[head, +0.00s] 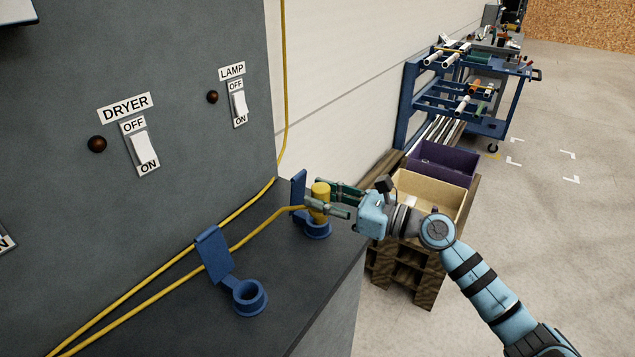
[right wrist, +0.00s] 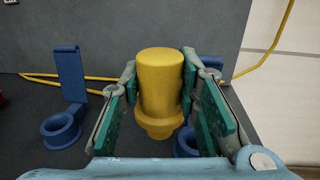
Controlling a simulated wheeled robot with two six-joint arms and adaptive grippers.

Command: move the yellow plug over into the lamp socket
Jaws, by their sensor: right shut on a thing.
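The yellow plug (head: 320,189) is upright between the fingers of my right gripper (head: 328,202), which is shut on it. In the right wrist view the plug (right wrist: 160,85) fills the space between the green finger pads (right wrist: 160,100). Its narrower lower end shows, apparently clear of the blue ring socket (right wrist: 185,145) partly hidden behind it. In the head view this right-hand socket (head: 318,231), on the LAMP side, lies just under the plug. The other blue socket (head: 249,297), on the DRYER side, is empty. My left gripper is not in view.
Blue upright flaps (head: 212,254) stand behind the sockets. Yellow cables (head: 160,285) run along the dark bench beside the switch panel (head: 185,60). Right of the bench are a tan bin (head: 425,190), a purple bin (head: 440,160) and a blue cart (head: 480,115).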

